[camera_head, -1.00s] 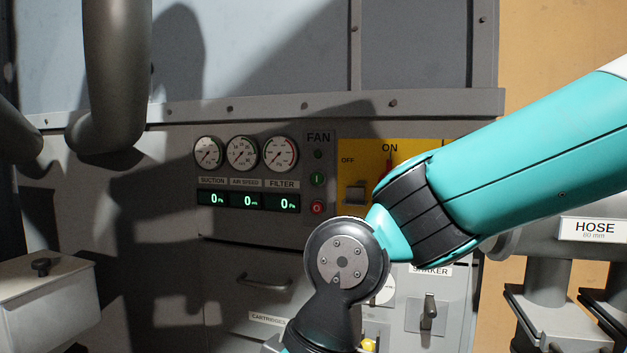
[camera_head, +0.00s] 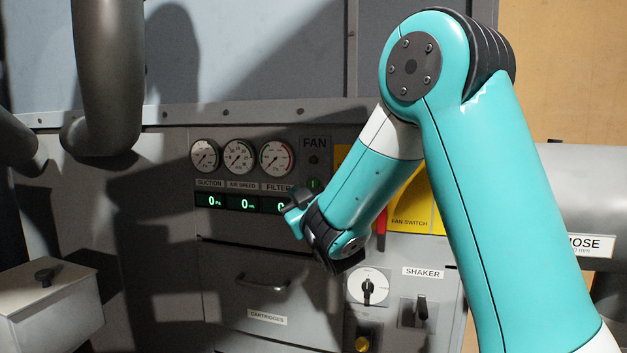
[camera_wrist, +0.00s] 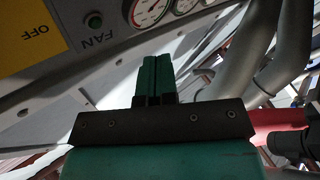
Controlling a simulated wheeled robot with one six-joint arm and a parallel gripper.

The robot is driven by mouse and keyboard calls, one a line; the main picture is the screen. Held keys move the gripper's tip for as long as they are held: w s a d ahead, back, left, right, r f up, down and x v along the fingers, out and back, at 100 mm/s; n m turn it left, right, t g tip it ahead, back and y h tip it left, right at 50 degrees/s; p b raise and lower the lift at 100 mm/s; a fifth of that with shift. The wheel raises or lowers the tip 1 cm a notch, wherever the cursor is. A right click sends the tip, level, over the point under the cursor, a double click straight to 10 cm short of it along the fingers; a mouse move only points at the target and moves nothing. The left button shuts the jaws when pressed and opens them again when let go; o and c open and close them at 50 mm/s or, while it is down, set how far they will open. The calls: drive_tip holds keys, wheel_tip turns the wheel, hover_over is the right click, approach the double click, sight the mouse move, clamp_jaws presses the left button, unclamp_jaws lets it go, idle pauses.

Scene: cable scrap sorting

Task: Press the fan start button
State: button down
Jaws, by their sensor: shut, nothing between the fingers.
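The green fan start button (camera_head: 314,184) sits under the FAN label (camera_head: 315,143) and a small dark lamp (camera_head: 314,160) in the head view. My arm's end is just below it and covers the spot of the red button beneath.
Three gauges (camera_head: 239,156) and lit displays reading 0 (camera_head: 244,204) lie left of the button. A yellow fan switch plate (camera_head: 426,205) is partly behind my arm. The shaker switch (camera_head: 421,309) and cartridge drawer (camera_head: 225,290) are below. A thick duct (camera_head: 106,75) stands upper left.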

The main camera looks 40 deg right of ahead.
sight(310, 186)
drive_tip(key=shift+r, duration=0.1)
idle(0.3)
drive_tip(key=w+d+p, duration=0.1)
drive_tip(key=d+p, duration=0.1)
drive_tip(key=p, duration=0.3)
drive_tip(key=w+d+p, duration=0.2)
drive_tip(key=p, duration=0.3)
drive_tip(key=w+d+p, duration=0.2)
drive_tip(key=p, duration=0.3)
drive_tip(key=shift+d+r, duration=0.15)
drive_tip(key=shift+r, duration=0.15)
drive_tip(key=shift+w+d+f+p, duration=0.25)
drive_tip(key=shift+d+p, duration=0.1)
drive_tip(key=shift+p, duration=0.1)
